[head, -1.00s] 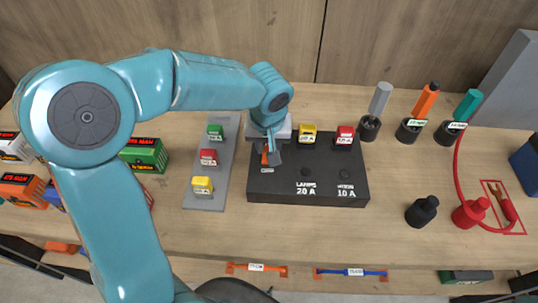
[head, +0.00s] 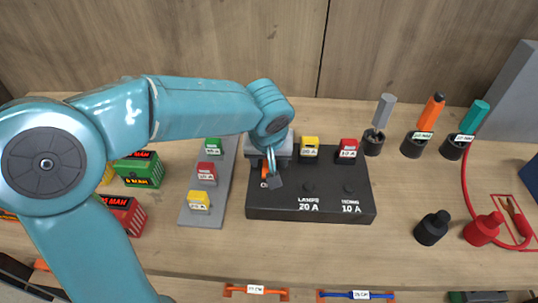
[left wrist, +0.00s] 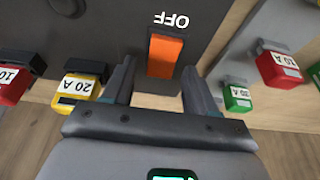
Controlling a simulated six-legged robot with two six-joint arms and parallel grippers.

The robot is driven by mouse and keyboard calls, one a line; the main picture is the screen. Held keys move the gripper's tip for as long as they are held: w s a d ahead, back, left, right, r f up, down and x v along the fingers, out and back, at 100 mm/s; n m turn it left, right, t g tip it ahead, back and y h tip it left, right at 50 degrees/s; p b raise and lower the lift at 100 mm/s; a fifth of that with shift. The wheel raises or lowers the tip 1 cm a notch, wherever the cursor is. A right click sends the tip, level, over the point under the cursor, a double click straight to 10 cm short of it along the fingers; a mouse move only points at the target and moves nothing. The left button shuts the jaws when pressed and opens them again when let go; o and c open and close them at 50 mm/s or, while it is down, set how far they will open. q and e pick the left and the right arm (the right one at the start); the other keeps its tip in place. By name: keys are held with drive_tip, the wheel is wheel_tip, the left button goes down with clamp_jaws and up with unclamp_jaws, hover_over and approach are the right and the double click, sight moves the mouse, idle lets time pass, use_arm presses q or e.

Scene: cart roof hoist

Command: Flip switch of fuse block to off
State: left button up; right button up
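The fuse block (head: 330,207) is a dark box in the middle of the table, with a yellow fuse (head: 309,148) and a red fuse (head: 347,150) at its back. Its orange switch (left wrist: 165,55) shows in the left wrist view beside an upside-down OFF label; in the head view the switch (head: 264,170) is partly hidden by my gripper. My left gripper (left wrist: 160,70) is open, its two fingers on either side of the switch. In the head view the gripper (head: 271,180) is over the block's left part. I cannot tell whether a finger touches the switch or which way it is tilted.
A grey strip (head: 190,215) with green, red and yellow fuses lies left of the block. Black holders with grey, orange and teal tools (head: 473,117) stand back right. Black (head: 432,228) and red (head: 484,230) caps sit at right.

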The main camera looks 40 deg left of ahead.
use_arm(q)
drive_tip(key=p+v, duration=0.1)
drive_tip(key=v, duration=1.5)
drive_tip(key=shift+r+p, duration=0.25)
drive_tip(key=shift+p, duration=0.05)
drive_tip(key=shift+s, duration=0.15)
